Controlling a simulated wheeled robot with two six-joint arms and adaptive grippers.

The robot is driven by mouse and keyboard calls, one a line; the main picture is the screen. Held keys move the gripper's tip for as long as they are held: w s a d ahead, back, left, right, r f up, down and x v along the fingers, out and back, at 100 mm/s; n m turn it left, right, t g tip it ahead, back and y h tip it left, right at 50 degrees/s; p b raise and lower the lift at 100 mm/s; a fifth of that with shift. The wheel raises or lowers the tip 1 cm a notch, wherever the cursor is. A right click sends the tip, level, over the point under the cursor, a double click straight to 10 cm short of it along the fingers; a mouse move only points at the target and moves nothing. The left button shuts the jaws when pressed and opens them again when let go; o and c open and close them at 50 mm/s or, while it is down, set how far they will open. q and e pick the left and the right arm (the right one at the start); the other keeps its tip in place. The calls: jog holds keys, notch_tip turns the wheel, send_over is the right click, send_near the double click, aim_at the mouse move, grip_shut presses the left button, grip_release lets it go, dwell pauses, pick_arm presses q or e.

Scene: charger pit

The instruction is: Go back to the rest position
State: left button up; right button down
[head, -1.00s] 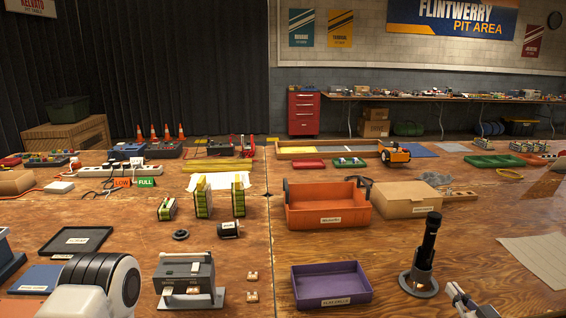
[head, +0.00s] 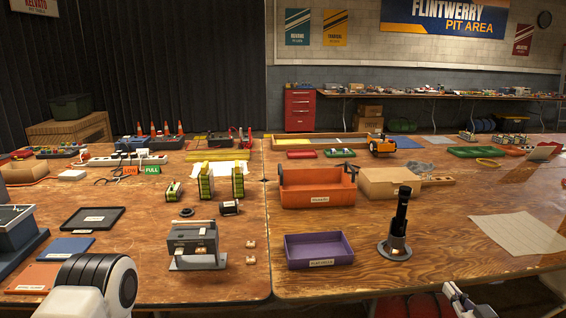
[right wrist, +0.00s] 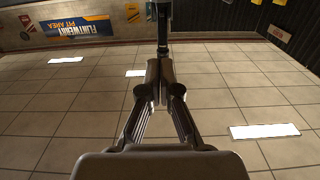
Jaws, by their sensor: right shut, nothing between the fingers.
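My right gripper (head: 458,294) shows at the bottom right of the head view, in front of the table's (head: 455,246) near edge and apart from everything on it. In the right wrist view the same gripper (right wrist: 160,80) has its fingers together with nothing between them. My left arm shows as a white and dark link at the bottom left of the head view. The left gripper itself is out of view.
A black torch in a round stand (head: 400,225), a purple tray (head: 320,251) and an orange bin (head: 318,187) stand on the right table. A grey device (head: 194,246) and a black tray (head: 93,218) are on the left. The right table's front right is mostly clear, with a paper sheet (head: 517,235).

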jog(key=s+a+f+n+g+y+p, duration=0.25)
jog(key=s+a+f+g+p, duration=0.45)
jog(key=s+a+f, duration=0.6)
pick_arm(q)
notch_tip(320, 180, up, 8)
jog(key=shift+p, duration=0.3)
pick_arm(e)
jog(key=s+f+m+g+h, duration=0.2)
jog(key=s+g, duration=0.3)
jog(key=s, duration=0.6)
jog(key=s+a+f+m+g+h, duration=0.1)
jog(key=s+f+g, duration=0.2)
jog(key=s+g, duration=0.3)
jog(key=s, duration=0.5)
jog(key=shift+s+a+f+m+h, duration=0.15)
jog(key=shift+a+f+m+h, duration=0.05)
jog(key=shift+a+m+h, duration=0.15)
